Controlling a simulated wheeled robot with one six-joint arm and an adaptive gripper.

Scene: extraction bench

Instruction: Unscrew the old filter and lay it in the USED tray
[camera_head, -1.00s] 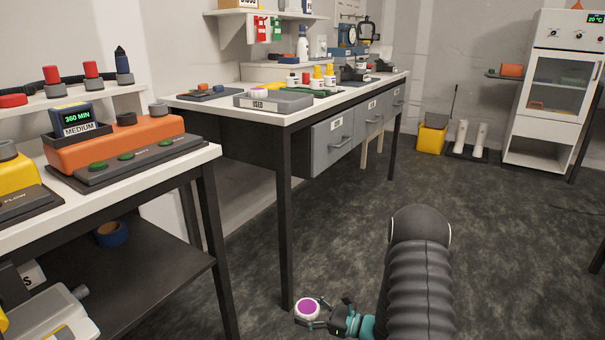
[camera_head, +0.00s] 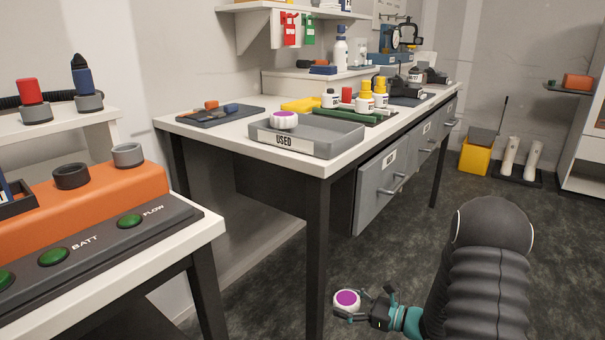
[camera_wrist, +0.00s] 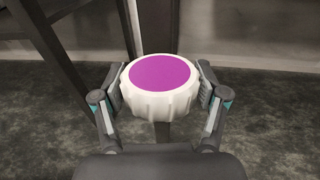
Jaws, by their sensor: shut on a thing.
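A white, ridged round filter with a purple disc on its face (camera_head: 347,300) is held between the fingers of my gripper (camera_head: 362,304). In the wrist view the filter (camera_wrist: 163,86) sits squarely between both fingertips, purple face up. My gripper is low, beside the front leg of the far bench and below its top. The grey USED tray (camera_head: 322,147) lies on that bench's near corner, above and to the left of my gripper. A second white filter with a purple-pink top (camera_head: 284,120) rests at the tray's left side.
The near bench (camera_head: 205,240) with an orange unit (camera_head: 100,200) stands at the left. A dark tray of small parts (camera_head: 205,119) lies left of the USED tray; several bottles (camera_head: 365,95) stand behind it. The bench leg (camera_head: 317,255) is close to my gripper.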

